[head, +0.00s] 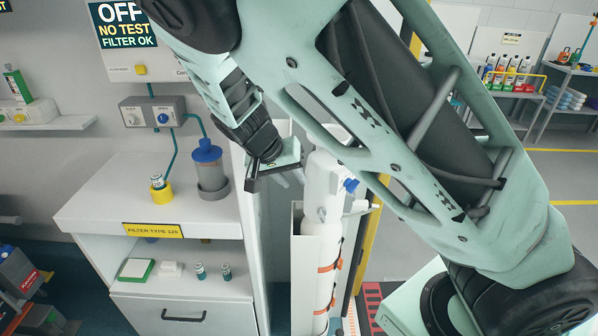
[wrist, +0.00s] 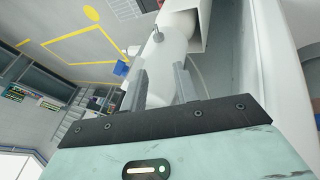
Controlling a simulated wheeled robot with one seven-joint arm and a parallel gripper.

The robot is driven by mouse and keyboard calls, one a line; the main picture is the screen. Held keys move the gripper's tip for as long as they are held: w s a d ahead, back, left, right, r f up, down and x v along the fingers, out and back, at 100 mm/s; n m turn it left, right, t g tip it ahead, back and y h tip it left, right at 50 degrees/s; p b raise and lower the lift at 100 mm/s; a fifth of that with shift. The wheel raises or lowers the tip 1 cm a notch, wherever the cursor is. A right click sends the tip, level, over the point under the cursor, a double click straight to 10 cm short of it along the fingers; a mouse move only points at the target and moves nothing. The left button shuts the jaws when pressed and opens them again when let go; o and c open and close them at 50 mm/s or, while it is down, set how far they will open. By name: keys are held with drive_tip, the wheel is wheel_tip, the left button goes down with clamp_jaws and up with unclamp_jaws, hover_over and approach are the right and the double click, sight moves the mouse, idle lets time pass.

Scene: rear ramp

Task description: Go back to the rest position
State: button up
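My gripper (head: 280,180) hangs from my arm in the upper middle of the head view, between the white counter and a white cylinder (head: 322,190). In the wrist view my gripper (wrist: 159,82) shows two grey fingers spread apart. The white cylinder (wrist: 172,48) appears beyond and partly between them. I see no contact, but the depth between fingers and cylinder is hard to judge. Nothing is visibly gripped.
The cylinder stands in a white open holder (head: 298,250) with orange straps. The counter (head: 105,215) at left carries a grey canister with a blue cap (head: 208,170) and a small can in a yellow holder (head: 160,188). Bottle shelves (head: 510,88) stand far right. Floor at right looks clear.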

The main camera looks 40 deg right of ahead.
idle(0.3)
drive_tip(key=s+a+f+n+g+y, duration=0.1)
drive_tip(key=s+a+f+n+y, duration=0.15)
drive_tip(key=s+a, duration=0.3)
drive_tip(key=s+a+r+n+y, duration=0.1)
drive_tip(key=s+a+r+n, duration=0.2)
drive_tip(key=s, duration=0.3)
drive_tip(key=s+a+r+n+y, duration=0.2)
drive_tip(key=s+a+n, duration=0.1)
drive_tip(key=s+n, duration=0.2)
drive_tip(key=s+a+r+n+y, duration=0.1)
drive_tip(key=s+a+r+n, duration=0.2)
drive_tip(key=s, duration=0.6)
drive_tip(key=shift+a+r+n+t, duration=0.3)
drive_tip(key=shift+a+n, duration=0.25)
drive_tip(key=shift+n, duration=0.5)
drive_tip(key=shift+w+a+r, duration=0.2)
drive_tip(key=shift+w+a, duration=0.4)
drive_tip(key=shift+a, duration=0.05)
